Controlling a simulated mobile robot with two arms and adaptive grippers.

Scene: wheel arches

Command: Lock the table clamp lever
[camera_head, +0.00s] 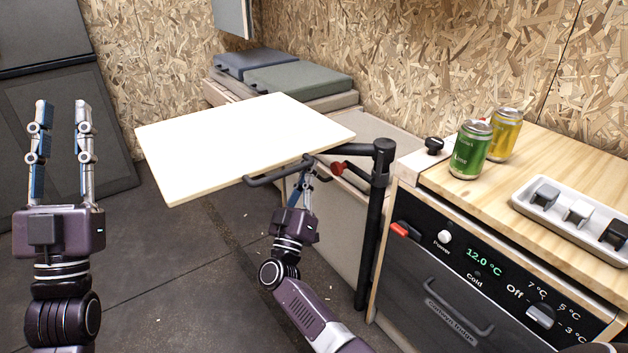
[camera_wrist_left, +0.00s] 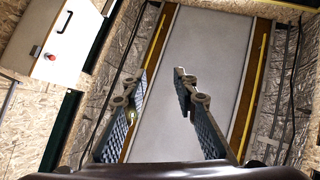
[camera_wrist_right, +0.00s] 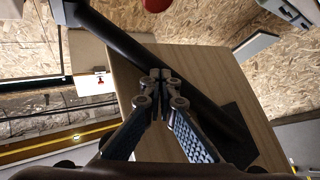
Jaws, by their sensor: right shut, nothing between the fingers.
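The clamp lever with a red knob (camera_head: 337,168) sits beside the dark swivel arm (camera_head: 280,174) under the right edge of the pale tabletop (camera_head: 240,145). A black post (camera_head: 374,225) carries that arm. My right gripper (camera_head: 308,162) is shut and empty just left of the red knob, by the tabletop's edge. In the right wrist view its closed fingertips (camera_wrist_right: 165,76) overlap the dark bar (camera_wrist_right: 150,65) below the wooden underside; contact cannot be told. A red piece (camera_wrist_right: 157,4) shows at that view's top edge. My left gripper (camera_head: 60,108) is open and empty, raised at far left.
A fridge cabinet (camera_head: 440,290) stands right of the post. Its wooden counter holds a green can (camera_head: 471,150), a yellow can (camera_head: 505,133) and a switch tray (camera_head: 575,222). Cushioned benches (camera_head: 300,78) lie behind the tabletop. Dark floor between my arms is free.

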